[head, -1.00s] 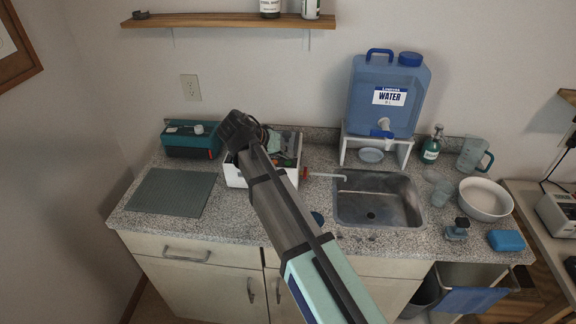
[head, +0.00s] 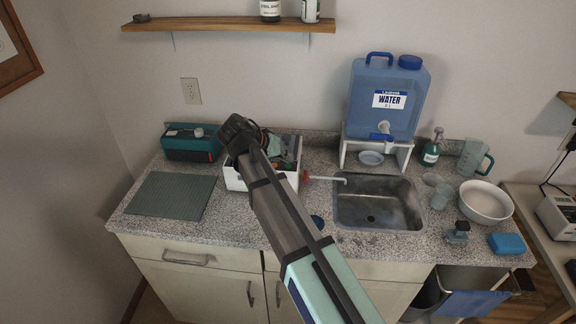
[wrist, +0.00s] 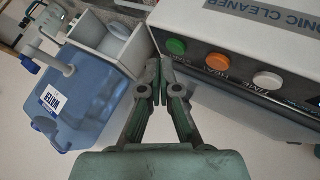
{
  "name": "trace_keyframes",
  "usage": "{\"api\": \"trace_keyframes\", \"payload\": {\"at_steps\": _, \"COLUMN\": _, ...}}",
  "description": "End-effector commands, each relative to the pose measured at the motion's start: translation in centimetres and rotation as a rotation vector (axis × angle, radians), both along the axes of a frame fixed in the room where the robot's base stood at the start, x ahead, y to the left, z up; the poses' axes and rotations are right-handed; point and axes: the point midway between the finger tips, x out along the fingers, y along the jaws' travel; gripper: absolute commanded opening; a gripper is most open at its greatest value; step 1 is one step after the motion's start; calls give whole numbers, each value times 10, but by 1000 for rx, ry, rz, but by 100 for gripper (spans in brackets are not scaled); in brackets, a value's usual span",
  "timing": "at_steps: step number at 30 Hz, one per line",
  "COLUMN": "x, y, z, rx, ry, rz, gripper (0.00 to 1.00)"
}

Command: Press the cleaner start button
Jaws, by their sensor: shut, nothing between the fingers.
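The cleaner (wrist: 255,60) fills the upper right of the wrist view. A green button (wrist: 176,46), an orange button (wrist: 218,62) and a white button (wrist: 267,81) sit in a row on the panel. My gripper (wrist: 160,68) is shut and empty, its fingertips just below and left of the green button in the picture. I cannot tell whether they touch the panel. In the head view my arm hides the gripper, and I cannot make out the buttons.
A blue water container (head: 385,100) stands on a white stand (head: 404,157) behind the sink (head: 378,218). A white box with items (head: 235,180) lies behind my arm. A teal box (head: 190,150) and grey mat (head: 168,196) are at left; the mat's surface is clear.

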Motion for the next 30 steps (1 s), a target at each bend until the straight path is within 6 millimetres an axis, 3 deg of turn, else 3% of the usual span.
{"api": "trace_keyframes", "payload": {"at_steps": 30, "x": 0, "y": 0, "z": -9, "rx": 0, "ry": 0, "rz": 0, "gripper": 0}}
